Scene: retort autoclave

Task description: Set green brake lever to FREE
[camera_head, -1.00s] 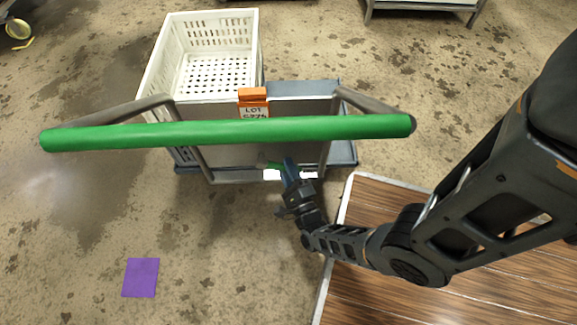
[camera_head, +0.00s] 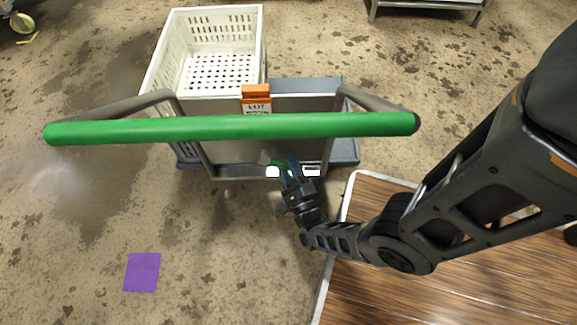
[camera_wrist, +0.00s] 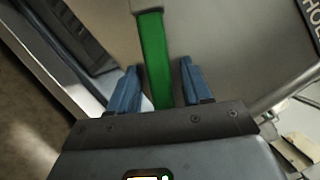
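The green brake lever (camera_wrist: 154,58) shows in the wrist view, reaching down from a pale mount between my gripper's blue fingers. My gripper (camera_wrist: 160,88) is open around it, with a visible gap on either side. In the head view my gripper (camera_head: 288,168) is at the low near side of the cart (camera_head: 225,153), below its green handle bar. Only a small piece of the green lever (camera_head: 275,163) shows there beside the fingers. A dark label (camera_wrist: 311,22) reading "HOL", cut off by the frame, is at the wrist view's right. The lever's lower end is hidden behind my gripper.
The thick green handle bar (camera_head: 230,128) spans the cart above my gripper. A white perforated crate (camera_head: 160,60) stands behind the cart panel, with an orange clip (camera_head: 256,91) and lot tag. A wooden platform (camera_head: 480,280) is at right. A purple square (camera_head: 142,272) lies on open floor.

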